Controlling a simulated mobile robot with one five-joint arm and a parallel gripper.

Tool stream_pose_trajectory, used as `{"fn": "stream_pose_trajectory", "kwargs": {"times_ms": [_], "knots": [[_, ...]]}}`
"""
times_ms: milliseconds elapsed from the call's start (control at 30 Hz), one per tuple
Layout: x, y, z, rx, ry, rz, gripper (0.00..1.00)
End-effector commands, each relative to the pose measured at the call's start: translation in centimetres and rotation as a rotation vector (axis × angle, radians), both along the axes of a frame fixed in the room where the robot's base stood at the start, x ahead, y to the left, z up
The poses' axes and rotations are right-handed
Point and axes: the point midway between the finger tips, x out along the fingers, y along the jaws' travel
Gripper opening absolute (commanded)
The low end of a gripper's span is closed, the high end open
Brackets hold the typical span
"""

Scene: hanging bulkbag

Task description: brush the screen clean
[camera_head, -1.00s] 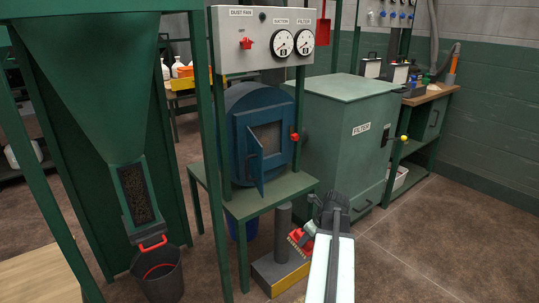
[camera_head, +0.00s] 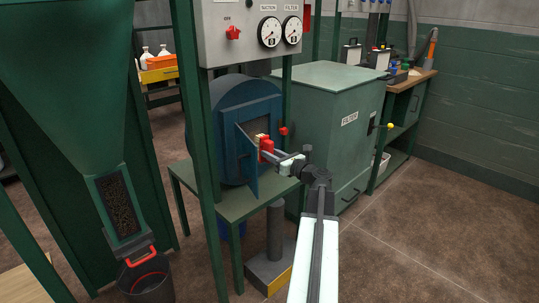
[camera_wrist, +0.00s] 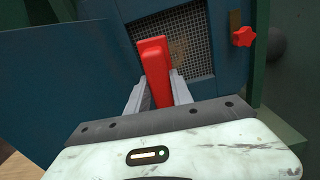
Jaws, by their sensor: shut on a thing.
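The screen (camera_wrist: 198,38) is a grey wire mesh in the square opening of a blue round housing (camera_head: 246,95). A brown patch of dirt (camera_wrist: 180,50) shows on the mesh beside the brush. My gripper (camera_head: 276,157) is shut on a red brush (camera_head: 266,147), held at the opening. In the wrist view the brush (camera_wrist: 154,65) stands between my fingers, in front of the mesh's left part. Its bristles are hidden there, so I cannot tell whether they touch the mesh. The blue door (camera_head: 245,160) stands open to the left.
A red star knob (camera_wrist: 243,37) sits right of the opening. The housing rests on a green table (camera_head: 236,203). A green upright (camera_head: 202,150) stands just left, and the green filter cabinet (camera_head: 335,130) stands right. The floor at the right is clear.

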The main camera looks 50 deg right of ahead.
Motion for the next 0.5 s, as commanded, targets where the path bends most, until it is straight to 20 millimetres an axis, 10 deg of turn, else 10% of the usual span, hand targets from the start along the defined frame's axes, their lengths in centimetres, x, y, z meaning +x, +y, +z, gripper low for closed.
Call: {"fn": "stream_pose_trajectory", "kwargs": {"times_ms": [500], "knots": [[5.7, 0.1, 0.0, 0.001, 0.001, 0.009, 0.0]]}}
